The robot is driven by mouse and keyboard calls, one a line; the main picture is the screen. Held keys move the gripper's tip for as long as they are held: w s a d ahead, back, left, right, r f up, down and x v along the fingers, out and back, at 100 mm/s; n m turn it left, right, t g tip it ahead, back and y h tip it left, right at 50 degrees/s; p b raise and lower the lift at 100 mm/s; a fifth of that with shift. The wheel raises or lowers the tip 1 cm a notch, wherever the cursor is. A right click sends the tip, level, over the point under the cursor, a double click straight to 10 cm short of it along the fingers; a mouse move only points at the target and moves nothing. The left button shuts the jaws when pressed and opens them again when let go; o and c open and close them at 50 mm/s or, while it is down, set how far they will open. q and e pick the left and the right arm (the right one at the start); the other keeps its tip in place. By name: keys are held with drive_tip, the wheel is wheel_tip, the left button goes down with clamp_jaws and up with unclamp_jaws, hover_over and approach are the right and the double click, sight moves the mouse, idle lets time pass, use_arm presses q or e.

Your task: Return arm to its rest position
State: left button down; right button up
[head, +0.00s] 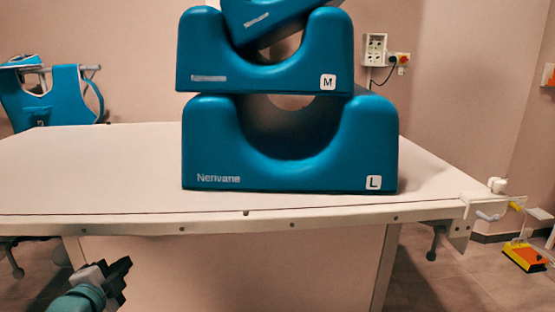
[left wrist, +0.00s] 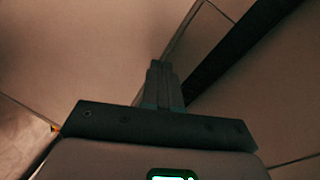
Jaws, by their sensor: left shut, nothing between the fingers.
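My left gripper (head: 122,272) is at the lower left of the head view, below the table's front edge and in front of the pale panel under it. In the left wrist view its fingers (left wrist: 160,75) are together, with nothing between them. My right gripper shows in neither view.
A white table (head: 110,165) spans the head view. On it are stacked blue head supports: a large one marked L (head: 215,160), one marked M (head: 205,60), and a tilted one (head: 262,12) on top. A blue vest (head: 68,90) hangs behind at left. An orange-yellow pedal (head: 525,257) lies on the floor at right.

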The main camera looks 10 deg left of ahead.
use_arm(q)
drive_tip(key=s+d+f+n+g+h+p, duration=0.2)
drive_tip(key=d+f+n+g+h+p, duration=0.15)
drive_tip(key=d+p, duration=0.55)
drive_tip(key=s+d+f+n+g+h+p, duration=0.2)
drive_tip(key=d+f+n+g+p, duration=0.15)
drive_tip(key=d+p, duration=0.55)
drive_tip(key=s+d+n+g+p, duration=0.3)
drive_tip(key=s+d+p, duration=0.3)
drive_tip(key=s, duration=0.3)
drive_tip(key=s+d+n+g+h+p, duration=0.1)
drive_tip(key=s+d+n+g+p, duration=0.2)
drive_tip(key=s+d+g+p, duration=0.2)
drive_tip(key=s+d+p, duration=0.1)
drive_tip(key=s+p, duration=0.1)
drive_tip(key=s, duration=0.1)
drive_tip(key=shift+s+d+r+n, duration=0.15)
drive_tip(key=shift+s+r+n, duration=0.2)
drive_tip(key=shift+r+n, duration=0.05)
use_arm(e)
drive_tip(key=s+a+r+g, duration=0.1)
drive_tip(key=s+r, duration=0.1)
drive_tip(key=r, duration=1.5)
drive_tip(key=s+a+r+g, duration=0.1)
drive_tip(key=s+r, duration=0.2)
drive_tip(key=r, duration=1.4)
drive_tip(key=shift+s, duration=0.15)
use_arm(q)
drive_tip(key=shift+h, duration=0.25)
